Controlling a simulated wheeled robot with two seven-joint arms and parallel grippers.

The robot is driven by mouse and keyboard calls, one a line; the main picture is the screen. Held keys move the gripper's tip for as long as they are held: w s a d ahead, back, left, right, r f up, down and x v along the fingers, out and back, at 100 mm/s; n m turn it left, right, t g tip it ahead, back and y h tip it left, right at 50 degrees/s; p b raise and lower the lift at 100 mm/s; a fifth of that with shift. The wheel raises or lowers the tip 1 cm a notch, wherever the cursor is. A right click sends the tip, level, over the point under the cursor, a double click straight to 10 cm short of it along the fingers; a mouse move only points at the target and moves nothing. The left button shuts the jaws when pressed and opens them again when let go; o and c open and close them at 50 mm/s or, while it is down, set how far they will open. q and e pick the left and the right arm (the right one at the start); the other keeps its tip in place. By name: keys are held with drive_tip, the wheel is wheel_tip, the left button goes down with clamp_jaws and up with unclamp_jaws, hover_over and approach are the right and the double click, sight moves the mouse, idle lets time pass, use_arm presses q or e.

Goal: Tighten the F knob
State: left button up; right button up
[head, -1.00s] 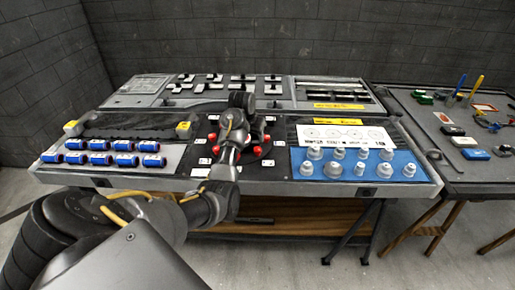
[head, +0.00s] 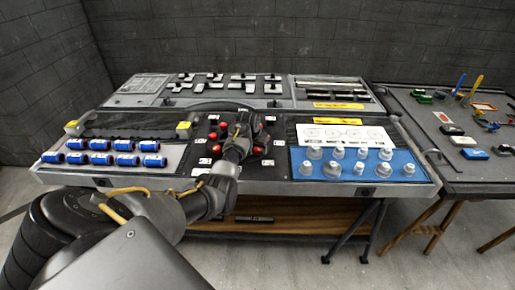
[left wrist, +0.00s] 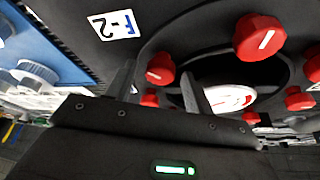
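Several red knobs (head: 265,138) sit around a black round panel in the middle of the bench. In the left wrist view, a red knob (left wrist: 160,70) shows between the tips of my left gripper (left wrist: 158,78); I cannot tell whether they touch it. The gripper is open, its two dark fingers apart. A larger red knob (left wrist: 260,36) with a white line is up to the right. A white label reading F-2 (left wrist: 118,24) lies up to the left. In the head view my left gripper (head: 243,132) is over the round panel and hides part of it. My right gripper is not in view.
A blue mat (head: 299,169) with pale knobs lies to the right. Black switches (head: 242,78) are behind. A second table (head: 428,118) with tools is at the right.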

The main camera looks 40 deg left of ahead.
use_arm(q)
drive_tip(key=c, duration=0.9)
